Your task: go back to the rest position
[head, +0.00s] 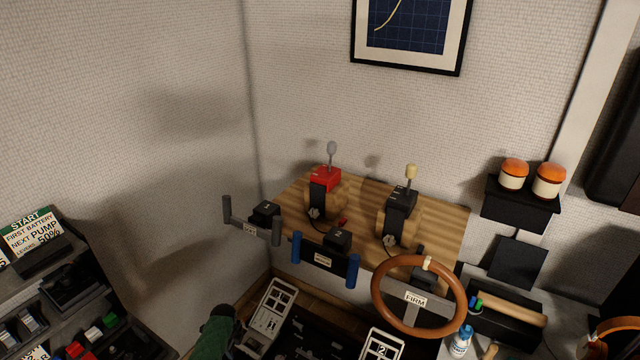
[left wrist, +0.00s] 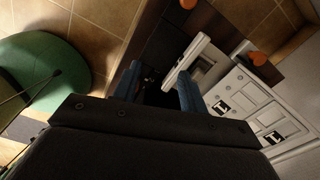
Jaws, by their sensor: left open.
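My left gripper (left wrist: 158,84) shows in the left wrist view with its two blue fingers apart and nothing visible between them. It is over a dark area above the tiled floor, beside white pedal-like panels (left wrist: 244,108) with black-and-white labels. In the head view I cannot clearly make out the left gripper. My right gripper is in neither view.
A wooden console (head: 360,210) in the corner carries levers, a blue-handled yoke (head: 324,262) and a brown wheel (head: 376,296). White pedals (head: 270,312) are below. A switch panel (head: 60,290) stands left. A round green object (left wrist: 48,84) is on the floor.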

